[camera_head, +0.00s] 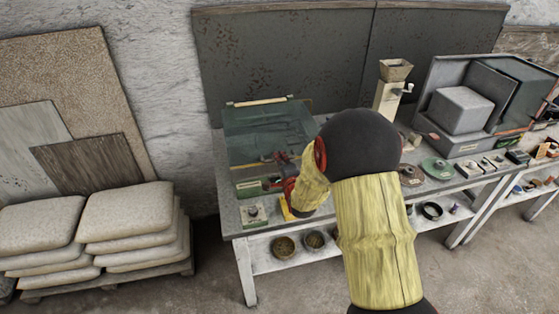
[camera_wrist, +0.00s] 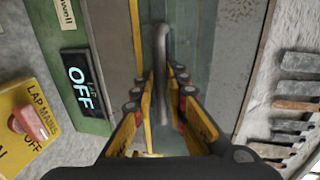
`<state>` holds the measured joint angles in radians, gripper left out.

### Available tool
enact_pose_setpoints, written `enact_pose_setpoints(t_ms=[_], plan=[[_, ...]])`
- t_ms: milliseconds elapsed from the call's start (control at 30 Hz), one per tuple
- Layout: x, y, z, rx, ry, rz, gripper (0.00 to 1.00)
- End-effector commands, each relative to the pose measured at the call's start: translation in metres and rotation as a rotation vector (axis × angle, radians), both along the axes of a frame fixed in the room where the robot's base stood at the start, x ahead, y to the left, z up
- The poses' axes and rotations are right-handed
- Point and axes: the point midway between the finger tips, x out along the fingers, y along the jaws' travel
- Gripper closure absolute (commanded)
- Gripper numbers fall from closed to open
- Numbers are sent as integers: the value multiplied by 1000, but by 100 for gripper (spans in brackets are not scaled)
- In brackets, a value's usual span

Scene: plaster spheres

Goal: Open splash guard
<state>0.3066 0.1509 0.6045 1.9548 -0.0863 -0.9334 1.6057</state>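The splash guard (camera_head: 265,128) is a translucent teal panel at the left end of the workbench. A pale bar (camera_head: 258,102) runs along its far edge. In the wrist view, teal panel (camera_wrist: 201,45) shows beyond my gripper (camera_wrist: 161,80). The gripper's two fingers are apart, one on each side of a grey bar (camera_wrist: 161,45). I see gaps beside the bar, and cannot tell whether either finger touches it. In the head view, my gripper (camera_head: 275,172) is small and partly hidden by my arm at the guard's near side.
A lap mains switch box (camera_wrist: 25,125) and an OFF display (camera_wrist: 80,80) are left of the gripper. Several dark-bladed tools (camera_wrist: 300,90) lie to the right. A hopper grinder (camera_head: 393,90) stands farther right on the bench (camera_head: 232,180). Stacked sacks (camera_head: 130,220) are left.

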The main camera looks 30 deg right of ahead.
Motion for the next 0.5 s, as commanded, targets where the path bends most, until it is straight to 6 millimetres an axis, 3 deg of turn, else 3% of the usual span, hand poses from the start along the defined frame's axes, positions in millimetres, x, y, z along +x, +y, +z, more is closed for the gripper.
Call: enact_pose_setpoints(t_ms=[333, 500], plan=[[0, 0, 0, 0, 0, 0, 100], [-1, 0, 0, 0, 1, 0, 100]])
